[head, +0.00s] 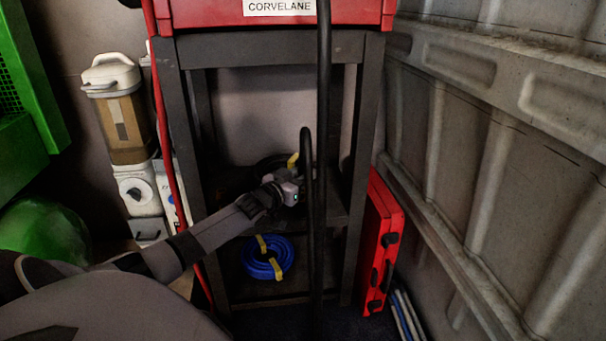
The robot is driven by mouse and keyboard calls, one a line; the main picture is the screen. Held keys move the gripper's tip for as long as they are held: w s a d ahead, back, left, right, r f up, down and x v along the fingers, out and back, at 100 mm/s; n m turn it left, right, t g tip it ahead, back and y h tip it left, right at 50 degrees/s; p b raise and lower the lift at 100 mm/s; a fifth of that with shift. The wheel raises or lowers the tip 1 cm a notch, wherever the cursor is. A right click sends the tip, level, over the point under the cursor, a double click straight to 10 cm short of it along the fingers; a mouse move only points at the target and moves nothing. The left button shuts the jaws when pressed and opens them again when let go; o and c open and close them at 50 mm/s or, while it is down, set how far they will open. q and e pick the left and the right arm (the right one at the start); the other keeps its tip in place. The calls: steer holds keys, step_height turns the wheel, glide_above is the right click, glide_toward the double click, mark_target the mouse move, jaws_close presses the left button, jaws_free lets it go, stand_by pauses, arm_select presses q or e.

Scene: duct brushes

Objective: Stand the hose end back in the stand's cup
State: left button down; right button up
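A black hose (323,80) hangs down in front of the dark metal stand (270,48), and a second black length bends over in a tight loop (306,140) beside it. I cannot pick out the hose's free end. My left arm comes in from the left, and its gripper (292,191) is at the stand's middle shelf, right by the looped length. The fingers are small and partly hidden, so I cannot tell whether they are open or hold the hose. No cup can be made out on the stand. My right gripper is not in view.
A black coil with a yellow tie (293,160) lies behind my gripper. A blue coil (267,257) lies on the lower shelf. A red case (380,245) stands right of the stand, by the ribbed wall (500,130). White containers (122,110) stand at left.

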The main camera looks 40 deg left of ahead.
arm_select(q)
steer(key=shift+a+f+b, duration=0.1)
steer(key=shift+f+b, duration=1.25)
steer(key=shift+f, duration=0.8)
